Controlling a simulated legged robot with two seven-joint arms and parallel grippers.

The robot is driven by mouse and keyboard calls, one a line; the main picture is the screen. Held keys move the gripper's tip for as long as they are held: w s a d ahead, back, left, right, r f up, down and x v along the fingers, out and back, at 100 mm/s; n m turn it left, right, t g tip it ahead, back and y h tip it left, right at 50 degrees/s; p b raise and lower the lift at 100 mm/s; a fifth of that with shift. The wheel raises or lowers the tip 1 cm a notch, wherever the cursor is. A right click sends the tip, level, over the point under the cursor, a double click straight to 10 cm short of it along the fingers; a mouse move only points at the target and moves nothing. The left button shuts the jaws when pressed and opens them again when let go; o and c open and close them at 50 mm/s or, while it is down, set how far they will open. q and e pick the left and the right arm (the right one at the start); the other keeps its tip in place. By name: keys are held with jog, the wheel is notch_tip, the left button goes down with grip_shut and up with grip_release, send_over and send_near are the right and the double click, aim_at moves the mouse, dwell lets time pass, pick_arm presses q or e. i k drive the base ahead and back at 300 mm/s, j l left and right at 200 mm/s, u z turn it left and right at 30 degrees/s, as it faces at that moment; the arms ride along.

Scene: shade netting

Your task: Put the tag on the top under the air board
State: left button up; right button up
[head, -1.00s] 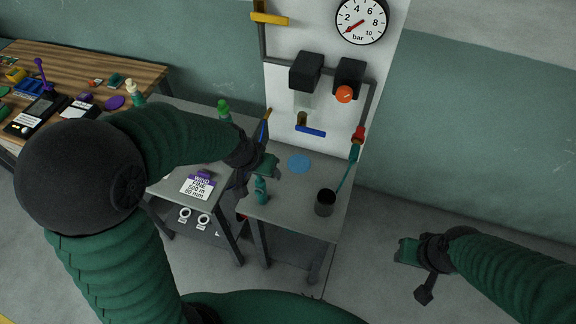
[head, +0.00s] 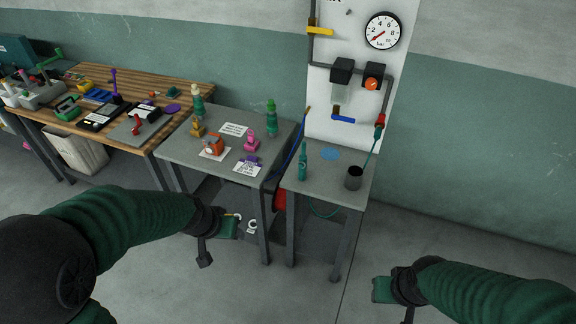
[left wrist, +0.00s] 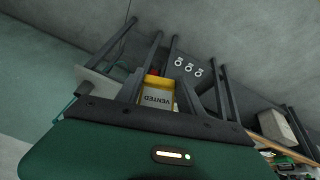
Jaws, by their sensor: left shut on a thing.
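A yellow-edged tag (left wrist: 157,97) reading "VENTED" shows in the left wrist view, between the fingers of my left gripper (head: 232,228). That gripper is shut on it; in the head view it hangs low, in front of the middle table's legs and below the table tops. The tag cannot be made out in the head view. The air board (head: 352,100) is a white upright panel with a gauge and valves. Under it stands a small grey top (head: 325,188). My right gripper (head: 382,289) is at lower right, clear of the tables; its jaw opening cannot be made out.
The small top carries a teal bottle (head: 302,165), a dark cup (head: 354,178) and a blue disc (head: 330,154). A grey table (head: 190,150) with cards and several coloured parts stands left of it. A wooden bench (head: 190,90) is farther left. The top's front middle is bare.

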aim_at(308, 29)
jog(key=i+l+u, duration=0.2)
jog(key=u, duration=0.15)
jog(key=i+l+u, duration=0.1)
jog(key=l+u, duration=0.25)
jog(key=i+l+u, duration=0.15)
jog(key=l+u, duration=0.6)
jog(key=i+l, duration=0.1)
jog(key=l, duration=1.4)
jog(key=i+l, duration=0.15)
jog(key=l, duration=0.65)
jog(key=i+l, duration=0.1)
jog(key=l, duration=0.65)
